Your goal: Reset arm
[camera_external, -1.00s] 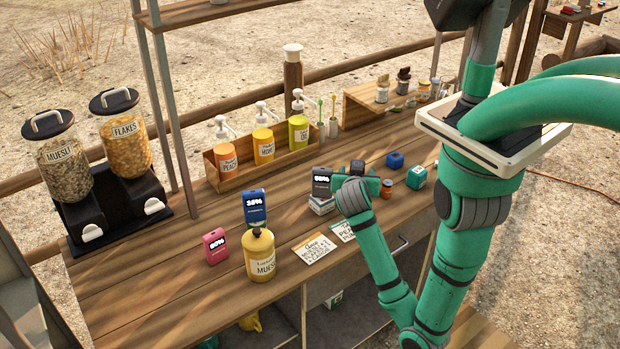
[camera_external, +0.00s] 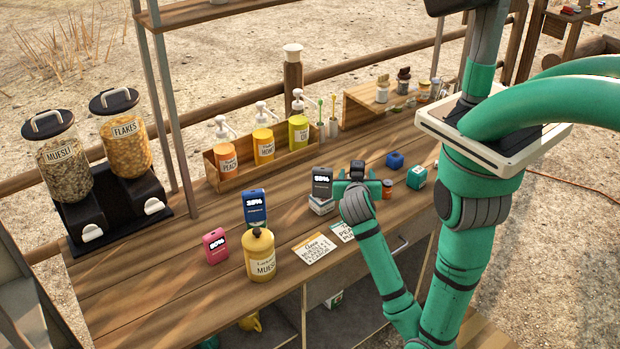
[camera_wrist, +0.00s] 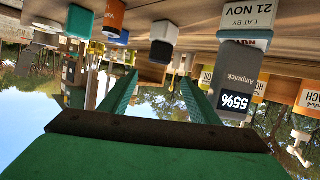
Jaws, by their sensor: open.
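My green arm reaches over the wooden counter (camera_external: 140,305). My gripper (camera_external: 357,175) is just above the counter, beside a dark grey box marked with a percentage (camera_external: 321,182). In the wrist view, my gripper (camera_wrist: 158,85) shows two green fingers spread apart with nothing held between them. The grey box reads 55% (camera_wrist: 237,82) and stands right of the fingers there. A small dark block (camera_wrist: 155,62) hangs in the upside-down wrist view beyond the fingertips. The wrist view is inverted, with the counter at the top.
Paper cards (camera_external: 314,248) lie in front of my gripper. A teal cube (camera_external: 416,177) and a blue cube (camera_external: 395,160) sit to the right. A wooden rack (camera_external: 222,179) holds pump bottles behind.

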